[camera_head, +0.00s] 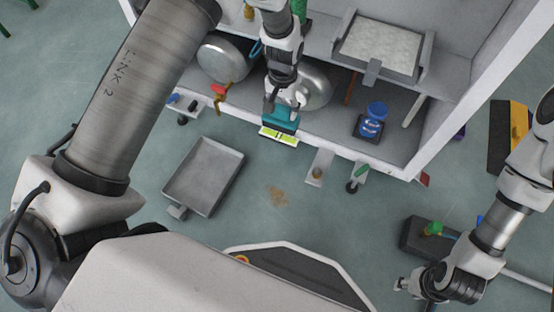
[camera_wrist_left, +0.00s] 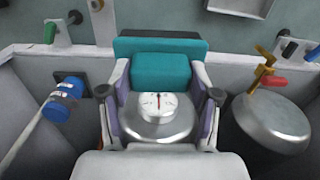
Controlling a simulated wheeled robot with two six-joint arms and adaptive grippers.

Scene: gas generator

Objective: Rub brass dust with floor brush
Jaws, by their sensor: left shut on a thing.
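A patch of brown-gold brass dust (camera_head: 278,196) lies on the grey-green floor in the head view. My left gripper (camera_head: 284,105) is shut on a teal floor brush (camera_head: 281,123), whose lower edge shows a yellow-green and white strip. It holds the brush at the front edge of the cabinet, beyond the dust and apart from it. In the left wrist view the teal brush (camera_wrist_left: 165,70) sits between the fingers. The bristles are not clearly visible. My right gripper (camera_head: 407,286) is low at the right, away from the dust; its jaws are too small to read.
A grey metal tray (camera_head: 205,176) lies on the floor left of the dust. The white cabinet (camera_head: 330,165) holds metal tanks, a blue valve (camera_head: 373,120) and a brass valve with red handle (camera_head: 219,92). A dark block with green-topped fitting (camera_head: 425,236) stands right.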

